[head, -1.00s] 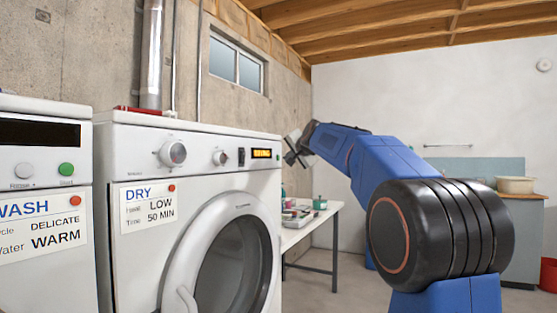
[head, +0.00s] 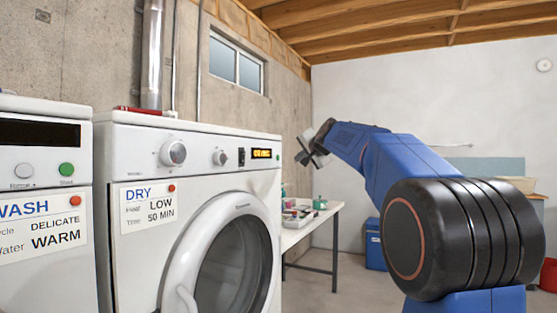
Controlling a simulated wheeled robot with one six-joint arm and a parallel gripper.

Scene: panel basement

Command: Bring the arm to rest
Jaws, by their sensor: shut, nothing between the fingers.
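My gripper (head: 307,152) is at the end of my blue arm, in the middle of the head view. It is small in the picture and partly seen from behind; it looks shut and empty. It is in the air to the right of the dryer's (head: 190,215) upper right corner, apart from it in the picture. The dryer is white with a lit orange display, two knobs, a round door that looks shut, and a card reading DRY, LOW, 50 MIN.
A washer (head: 45,210) with a WASH card stands at the left. Behind the dryer is a white table (head: 325,212) with small items. A blue box (head: 374,245) is on the floor beyond. A red bucket (head: 549,274) is at the right edge.

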